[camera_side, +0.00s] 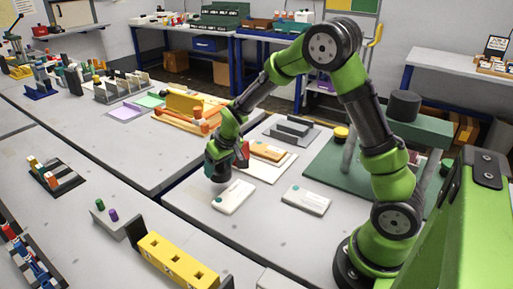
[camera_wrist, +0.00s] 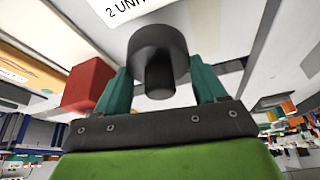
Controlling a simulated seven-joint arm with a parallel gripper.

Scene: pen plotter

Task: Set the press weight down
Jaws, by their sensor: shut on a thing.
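The press weight (camera_wrist: 158,42) is a dark grey disc with a narrower knob. My gripper (camera_wrist: 160,84) is shut on it, with a teal finger on each side. A white surface with printed lettering (camera_wrist: 128,8) lies beyond the weight in the wrist view. In the side view my gripper (camera_side: 219,163) is low over the table, just behind and left of a white block (camera_side: 233,197). The weight (camera_side: 216,173) shows there only as a small dark shape, and I cannot tell whether it touches anything beneath.
A red block (camera_wrist: 88,83) is close beside my left finger in the wrist view. A second white block (camera_side: 306,200) lies to the right. An orange block (camera_side: 267,152) is behind on a white sheet. A green press base with posts (camera_side: 325,165) stands further right.

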